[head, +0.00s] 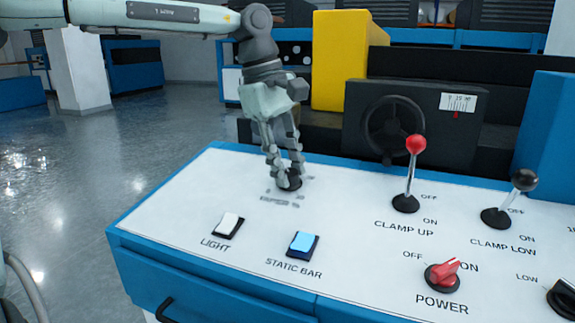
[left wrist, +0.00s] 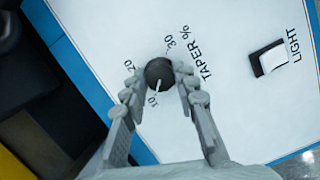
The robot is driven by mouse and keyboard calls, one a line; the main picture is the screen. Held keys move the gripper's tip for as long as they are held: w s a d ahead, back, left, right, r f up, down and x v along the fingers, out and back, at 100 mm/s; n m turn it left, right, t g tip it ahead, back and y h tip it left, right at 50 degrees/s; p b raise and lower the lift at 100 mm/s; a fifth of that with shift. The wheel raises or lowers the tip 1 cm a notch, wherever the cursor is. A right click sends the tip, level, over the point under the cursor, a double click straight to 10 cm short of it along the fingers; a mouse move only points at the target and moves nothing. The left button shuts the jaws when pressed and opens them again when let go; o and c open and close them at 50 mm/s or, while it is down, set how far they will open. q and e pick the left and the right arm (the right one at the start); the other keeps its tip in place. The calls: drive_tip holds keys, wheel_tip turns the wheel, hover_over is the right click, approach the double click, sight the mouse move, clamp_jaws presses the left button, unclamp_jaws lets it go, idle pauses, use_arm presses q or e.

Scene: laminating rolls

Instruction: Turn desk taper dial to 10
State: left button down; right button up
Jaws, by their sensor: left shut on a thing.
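The black taper dial (left wrist: 159,71) stands on the white desk panel, with 10, 20 and 30 printed around it and the label TAPER %. Its white pointer is turned toward the 10 mark in the left wrist view. My left gripper (left wrist: 157,82) reaches down over the dial with a finger on each side and is shut on it. In the head view the left gripper (head: 288,180) covers much of the dial (head: 290,184) and its markings. My right gripper is not in view.
The panel (head: 340,215) also bears the LIGHT switch (head: 228,226), the blue STATIC BAR switch (head: 303,245), the red POWER knob (head: 442,275), the red-topped CLAMP UP lever (head: 413,160) and the black-topped CLAMP LOW lever (head: 518,190). A yellow machine part (head: 345,60) stands behind.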

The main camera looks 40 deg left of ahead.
use_arm(q)
drive_tip(key=c, duration=1.2)
unclamp_jaws()
drive_tip(key=v, duration=1.2)
